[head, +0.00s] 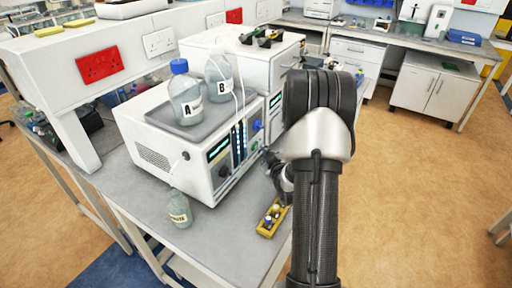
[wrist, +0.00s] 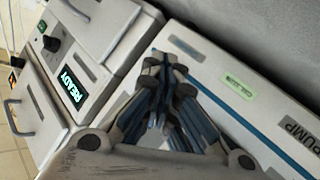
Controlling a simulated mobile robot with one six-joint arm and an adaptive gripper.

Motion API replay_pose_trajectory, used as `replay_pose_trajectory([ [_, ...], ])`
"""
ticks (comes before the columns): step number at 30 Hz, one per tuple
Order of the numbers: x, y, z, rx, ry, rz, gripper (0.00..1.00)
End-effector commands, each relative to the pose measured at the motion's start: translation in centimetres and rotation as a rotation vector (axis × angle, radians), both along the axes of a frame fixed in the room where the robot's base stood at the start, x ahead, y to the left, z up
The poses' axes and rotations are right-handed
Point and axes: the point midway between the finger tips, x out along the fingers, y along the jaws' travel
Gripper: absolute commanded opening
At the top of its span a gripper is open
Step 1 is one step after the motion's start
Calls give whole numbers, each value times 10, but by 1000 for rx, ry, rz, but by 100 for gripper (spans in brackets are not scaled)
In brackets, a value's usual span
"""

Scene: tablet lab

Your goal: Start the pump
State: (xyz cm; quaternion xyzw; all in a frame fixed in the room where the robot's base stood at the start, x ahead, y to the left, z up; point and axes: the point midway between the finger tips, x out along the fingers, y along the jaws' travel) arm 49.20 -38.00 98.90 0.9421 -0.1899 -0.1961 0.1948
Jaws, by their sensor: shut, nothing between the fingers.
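In the wrist view, a pale panel lettered PUMP (wrist: 300,132) lies to the right and below, with a blue stripe and a small green label (wrist: 239,85). My gripper (wrist: 166,62) is shut and empty in front of this panel; I cannot tell whether it touches. Left of it is a unit with a lit green READY display (wrist: 73,86) and a dark knob (wrist: 50,43). In the head view, a white instrument stack (head: 215,165) with lit displays stands on the bench; my arm hides most of the gripper and part of the stack's right side. No start button is clearly visible.
Bottle A (head: 186,95) and bottle B (head: 219,78) stand on top of the stack, with thin tubing. A small waste bottle (head: 180,209) stands at the bench's front left. A yellow vial holder (head: 265,229) lies near my arm. Open floor (head: 430,200) is at right.

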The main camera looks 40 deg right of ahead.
Motion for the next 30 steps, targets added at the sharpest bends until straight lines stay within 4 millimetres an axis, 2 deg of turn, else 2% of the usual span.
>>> replay_pose_trajectory([
  [30,10,3,0,0,0,0,0],
])
